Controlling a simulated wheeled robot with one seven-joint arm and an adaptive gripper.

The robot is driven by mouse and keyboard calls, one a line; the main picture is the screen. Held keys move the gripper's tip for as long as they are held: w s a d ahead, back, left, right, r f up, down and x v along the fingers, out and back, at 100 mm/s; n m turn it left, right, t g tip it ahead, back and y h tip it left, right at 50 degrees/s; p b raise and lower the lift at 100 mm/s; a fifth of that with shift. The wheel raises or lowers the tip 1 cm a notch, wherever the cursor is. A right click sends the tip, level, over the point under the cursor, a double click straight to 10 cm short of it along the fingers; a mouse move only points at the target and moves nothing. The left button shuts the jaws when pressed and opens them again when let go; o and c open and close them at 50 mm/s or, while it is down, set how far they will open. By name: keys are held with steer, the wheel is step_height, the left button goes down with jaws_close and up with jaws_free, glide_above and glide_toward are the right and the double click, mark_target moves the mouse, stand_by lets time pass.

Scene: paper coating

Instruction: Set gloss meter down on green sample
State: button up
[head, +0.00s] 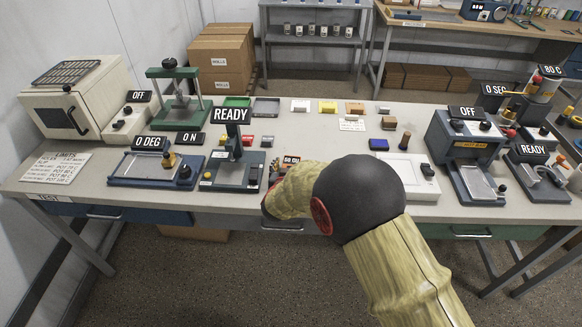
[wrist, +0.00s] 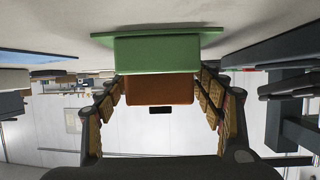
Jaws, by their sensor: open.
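The green sample (wrist: 157,53), a green block on a thin green plate, sits on the bench in the wrist view, which appears upside down. An orange-brown block (wrist: 160,90), seemingly the gloss meter, shows against its upper face, upright and apparently touching. I cannot tell the exact contact. My gripper (wrist: 162,78) is open, with one finger on each side of the orange-brown block and gaps showing.
A stand labelled READY (head: 233,165) is close left of my gripper. A white tray device (head: 405,175) lies to the right, beyond my arm. Yellow (head: 328,107) and orange (head: 354,108) samples stand farther back on the bench.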

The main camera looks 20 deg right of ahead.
steer(key=v, duration=1.2)
